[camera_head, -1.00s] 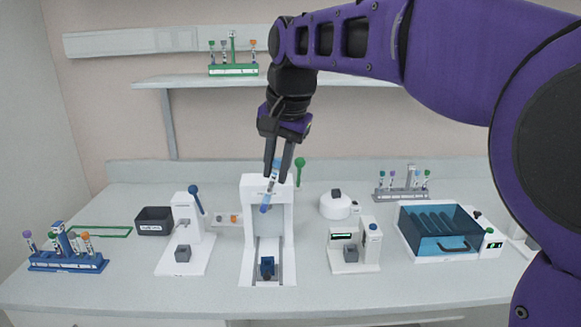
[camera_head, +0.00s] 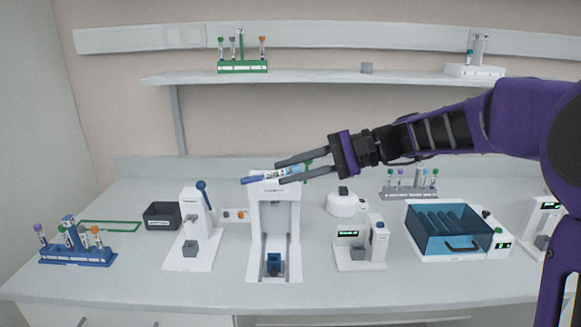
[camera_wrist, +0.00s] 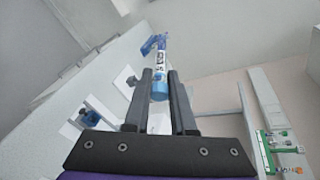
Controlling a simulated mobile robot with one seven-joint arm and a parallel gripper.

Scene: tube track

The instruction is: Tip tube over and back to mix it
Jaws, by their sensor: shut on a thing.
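My gripper (camera_head: 300,172) is shut on a tube (camera_head: 262,178) with a blue cap and a printed white label. In the head view the tube is held in the air above the tall white device (camera_head: 266,186). It lies close to level, with its blue left end slightly lower. In the wrist view the tube (camera_wrist: 159,66) sticks out between the two dark fingers (camera_wrist: 160,92), with a light blue end near the fingertips. The part of the tube between the fingers is partly hidden.
A blue tube rack (camera_head: 75,257) stands at the left. A grey rack (camera_head: 408,193) stands at the back right. Other devices include a small white one (camera_head: 362,262) and a blue-lidded box (camera_head: 449,235). A green rack (camera_head: 243,69) sits on the shelf (camera_head: 330,76).

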